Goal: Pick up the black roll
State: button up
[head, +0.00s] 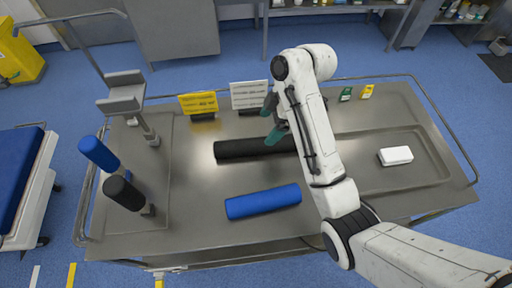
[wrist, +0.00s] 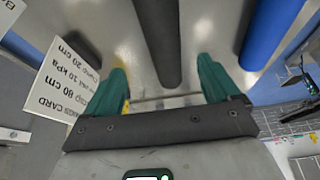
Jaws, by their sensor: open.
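A long black roll (head: 240,149) lies crosswise in the middle of the metal table, its right end partly hidden by my arm. In the wrist view the black roll (wrist: 160,38) runs between my fingers from the top edge, its near end close to the gap. My gripper (head: 273,120) has green fingers and hangs over the roll's back side. In the wrist view my gripper (wrist: 163,72) is open, one finger on each side of the roll's line. I cannot tell whether either finger touches it.
A blue roll (head: 263,201) lies in front of the black one, and in the wrist view (wrist: 268,30) to its right. A yellow card (head: 198,104) and a white card (head: 250,95) stand behind. A white block (head: 395,156) sits at right. Blue (head: 100,153) and black (head: 123,193) padded posts stand left.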

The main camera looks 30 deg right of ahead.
aim_at(260, 141)
jog(key=b+x, duration=0.1)
jog(key=x, duration=0.2)
jog(key=shift+a+f, duration=0.1)
jog(key=shift+f, duration=0.2)
jog(key=shift+s+p+x, duration=0.15)
jog(key=shift+p+x, duration=0.2)
jog(key=shift+x, duration=1)
jog(key=shift+s+p+x, duration=0.15)
jog(key=shift+p+x, duration=0.2)
jog(key=shift+x, duration=1)
jog(key=shift+f, duration=0.1)
jog(key=c, duration=1.2)
jog(key=shift+c, duration=0.2)
jog(key=shift+r, duration=0.25)
